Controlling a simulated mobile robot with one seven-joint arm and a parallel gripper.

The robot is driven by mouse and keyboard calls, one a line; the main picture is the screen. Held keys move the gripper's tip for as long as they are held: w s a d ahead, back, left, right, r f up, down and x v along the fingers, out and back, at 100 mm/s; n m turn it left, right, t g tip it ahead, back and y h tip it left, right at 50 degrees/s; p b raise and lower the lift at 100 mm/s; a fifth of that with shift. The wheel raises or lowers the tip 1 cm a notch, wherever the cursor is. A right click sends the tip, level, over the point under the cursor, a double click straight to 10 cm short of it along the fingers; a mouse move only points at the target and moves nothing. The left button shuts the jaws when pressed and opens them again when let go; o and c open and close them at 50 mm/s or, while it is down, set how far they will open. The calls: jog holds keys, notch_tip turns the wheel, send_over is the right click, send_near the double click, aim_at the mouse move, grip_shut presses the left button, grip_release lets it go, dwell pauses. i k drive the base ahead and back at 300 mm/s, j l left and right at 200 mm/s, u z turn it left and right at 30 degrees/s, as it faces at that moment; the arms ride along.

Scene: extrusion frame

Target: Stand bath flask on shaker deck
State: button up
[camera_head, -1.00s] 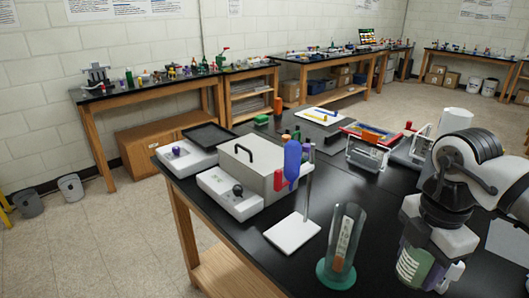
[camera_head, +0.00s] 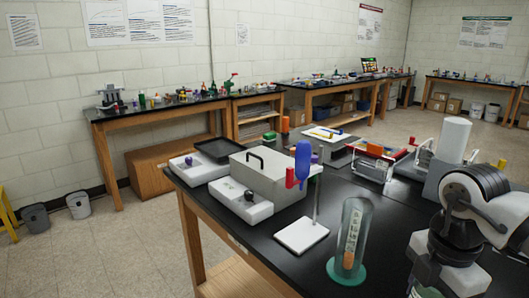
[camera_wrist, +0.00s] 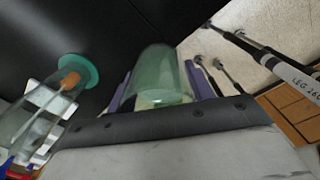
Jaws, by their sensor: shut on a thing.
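The bath flask (camera_wrist: 158,75) is a greenish, see-through vessel in the wrist view. It sits between the purple fingers of my gripper (camera_wrist: 162,88), which is shut on it. In the head view my gripper is at the lower right edge, mostly cut off, with only a sliver of the flask (camera_head: 428,292) showing. What I take for the shaker, a white box with a purple knob and a flat black deck (camera_head: 217,149), stands at the far left of the bench. The deck looks empty, and my gripper is well away from it.
A tall clear cylinder on a green base (camera_head: 347,272) stands left of my gripper. Behind it are a white-based stand (camera_head: 301,235) with blue and red parts and a grey lidded box (camera_head: 266,180). Racks (camera_head: 374,165) stand farther back. The black bench front is fairly clear.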

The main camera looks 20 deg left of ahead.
aim_at(220, 148)
jog(key=k+u, duration=0.4)
jog(key=u, duration=0.8)
jog(key=i+u, duration=0.15)
jog(key=u, duration=0.15)
jog(key=i+u, duration=0.15)
jog(key=u, duration=0.15)
jog(key=i+l, duration=0.2)
jog(key=i, duration=0.3)
jog(key=i+l, duration=0.2)
jog(key=i, duration=0.35)
jog(key=i+l, duration=0.2)
jog(key=i, duration=1.15)
jog(key=i+z, duration=0.15)
jog(key=z, duration=0.15)
jog(key=i+z, duration=0.15)
jog(key=z, duration=1.1)
